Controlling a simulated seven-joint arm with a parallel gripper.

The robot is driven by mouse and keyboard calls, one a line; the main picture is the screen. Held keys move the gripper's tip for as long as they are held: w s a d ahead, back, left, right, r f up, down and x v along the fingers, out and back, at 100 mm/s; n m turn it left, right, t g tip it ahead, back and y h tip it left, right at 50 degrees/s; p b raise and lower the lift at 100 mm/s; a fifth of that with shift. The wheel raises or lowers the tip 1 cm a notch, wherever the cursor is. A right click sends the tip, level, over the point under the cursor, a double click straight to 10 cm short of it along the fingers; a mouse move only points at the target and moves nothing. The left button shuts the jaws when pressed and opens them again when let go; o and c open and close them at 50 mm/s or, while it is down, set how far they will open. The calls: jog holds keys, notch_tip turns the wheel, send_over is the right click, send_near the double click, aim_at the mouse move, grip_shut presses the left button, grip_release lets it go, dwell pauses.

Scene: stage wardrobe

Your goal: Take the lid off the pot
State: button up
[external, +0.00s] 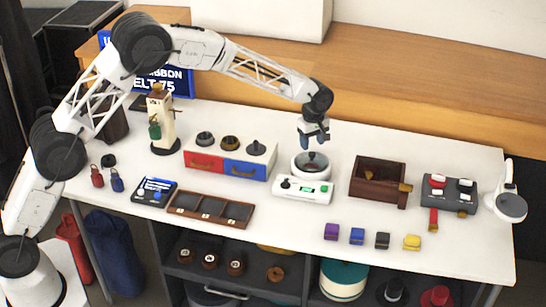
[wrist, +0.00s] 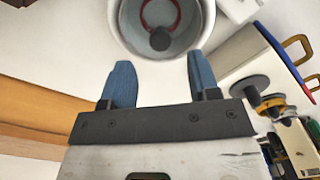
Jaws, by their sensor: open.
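A white round pot (external: 311,172) stands on a white appliance with a small green display. Its lid (external: 312,160) looks like dark or clear glass with a dark knob. In the wrist view the pot (wrist: 122,22) is cut by the top edge, with the dark round knob (wrist: 160,39) and a reddish ring showing inside its rim. My gripper (external: 314,141) hangs just above the pot. Its two blue fingers are apart and empty in the wrist view (wrist: 160,78), with the pot beyond their tips; they do not visibly touch the lid.
The white appliance (external: 288,193) sits under the pot. A red and blue drawer box (external: 247,170) with knobs on top is to the left. A brown open box (external: 372,188) and a grey switch panel (external: 436,192) are to the right. Several small coloured blocks lie in front.

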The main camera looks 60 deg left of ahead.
aim_at(311, 153)
jog(key=shift+s+d+f, duration=0.1)
jog(key=shift+f, duration=1.2)
jog(key=shift+d+f, duration=0.1)
jog(key=shift+f, duration=1.2)
jog(key=c, duration=1)
jog(key=shift+r, duration=0.15)
jog(key=shift+r, duration=1.75)
jog(key=s, duration=1)
jog(key=s+r, duration=0.1)
jog(key=s, duration=0.5)
jog(key=shift+d+r, duration=0.1)
jog(key=shift+d, duration=0.1)
